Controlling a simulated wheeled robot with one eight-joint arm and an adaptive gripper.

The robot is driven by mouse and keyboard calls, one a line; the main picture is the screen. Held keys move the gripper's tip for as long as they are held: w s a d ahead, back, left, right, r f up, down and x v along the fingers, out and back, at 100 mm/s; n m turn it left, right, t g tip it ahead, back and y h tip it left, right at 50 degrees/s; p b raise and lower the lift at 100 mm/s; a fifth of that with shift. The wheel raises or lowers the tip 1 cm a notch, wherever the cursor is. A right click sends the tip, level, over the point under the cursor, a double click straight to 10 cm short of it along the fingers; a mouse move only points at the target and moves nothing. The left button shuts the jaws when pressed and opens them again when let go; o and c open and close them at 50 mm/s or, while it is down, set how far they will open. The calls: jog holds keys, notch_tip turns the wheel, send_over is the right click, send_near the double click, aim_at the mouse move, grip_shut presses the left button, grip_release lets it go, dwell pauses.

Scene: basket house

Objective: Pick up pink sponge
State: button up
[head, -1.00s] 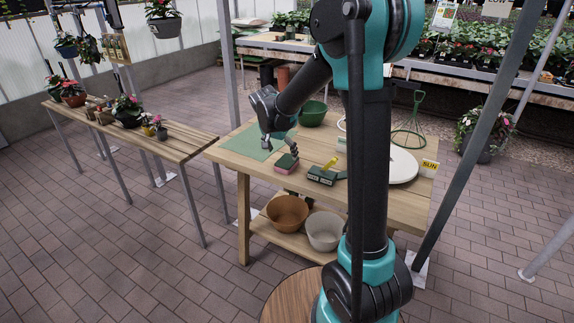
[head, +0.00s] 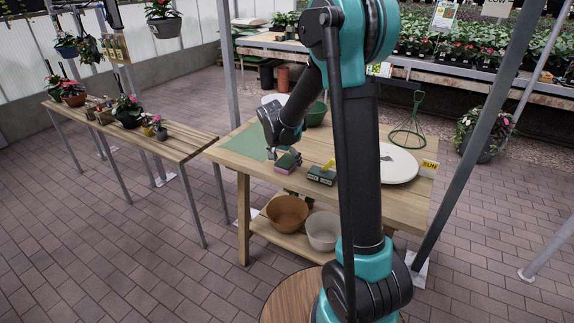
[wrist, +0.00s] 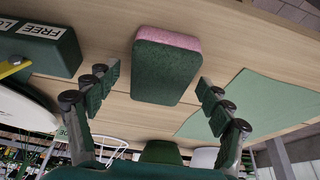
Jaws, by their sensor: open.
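The pink sponge (head: 287,162) has a dark green top layer and lies on the wooden table near its front left edge. In the wrist view the sponge (wrist: 166,66) shows its green face and a pink edge, between and just beyond the two fingers. My gripper (wrist: 158,92) is open, with one finger on each side of the sponge and a visible gap to each. In the head view my gripper (head: 284,152) is low over the table at the sponge; whether it touches the sponge there is hard to tell.
A dark green box (head: 322,175) with a yellow item on it sits right of the sponge. A green mat (head: 243,145) lies to the left. A green bowl (head: 315,114), a white round plate (head: 398,165) and a wire frame (head: 409,130) are on the table. Pots stand on the lower shelf.

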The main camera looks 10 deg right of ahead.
jog(key=shift+f, duration=0.2)
dwell(0.4)
jog(key=c, duration=0.8)
